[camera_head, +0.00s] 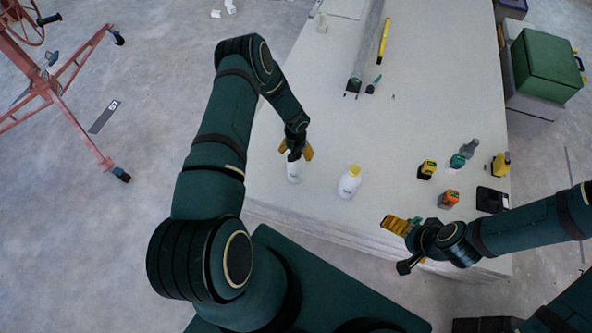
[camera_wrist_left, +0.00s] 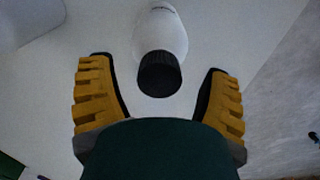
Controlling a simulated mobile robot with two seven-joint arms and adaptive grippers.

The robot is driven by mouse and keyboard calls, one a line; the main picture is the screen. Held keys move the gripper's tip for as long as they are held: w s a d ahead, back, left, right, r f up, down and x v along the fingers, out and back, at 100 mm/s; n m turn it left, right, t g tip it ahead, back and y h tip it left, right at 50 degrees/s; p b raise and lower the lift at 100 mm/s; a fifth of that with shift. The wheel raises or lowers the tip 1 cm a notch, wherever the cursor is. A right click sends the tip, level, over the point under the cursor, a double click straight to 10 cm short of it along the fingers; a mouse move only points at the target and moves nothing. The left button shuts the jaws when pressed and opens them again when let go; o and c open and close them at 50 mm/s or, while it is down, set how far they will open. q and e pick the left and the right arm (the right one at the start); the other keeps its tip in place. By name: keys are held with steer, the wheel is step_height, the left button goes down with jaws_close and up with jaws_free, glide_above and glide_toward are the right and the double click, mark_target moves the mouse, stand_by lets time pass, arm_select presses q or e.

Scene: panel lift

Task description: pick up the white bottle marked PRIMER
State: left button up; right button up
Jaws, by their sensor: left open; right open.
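A white bottle with a dark cap (camera_head: 293,174) stands on the pale panel stack at my left gripper (camera_head: 297,153). In the left wrist view the bottle (camera_wrist_left: 162,32) has its black cap between the open yellow fingers of the left gripper (camera_wrist_left: 160,92), with gaps on both sides. A trace of dark lettering shows on it but is unreadable. A second white bottle with a yellow cap (camera_head: 349,183) stands to its right; its marking is too small to read. I cannot tell which bottle says PRIMER. My right gripper (camera_head: 393,226) is open and empty over the front edge.
The panel stack (camera_head: 430,90) has free room in its middle. Orange-and-black tools (camera_head: 448,198), a yellow tool (camera_head: 427,169) and a grey-green bottle (camera_head: 469,148) are at the right. A long metal profile (camera_head: 366,50) and yellow level (camera_head: 384,42) lie at the back.

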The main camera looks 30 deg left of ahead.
arm_select(q)
steer(key=shift+r, duration=0.1)
jaws_close()
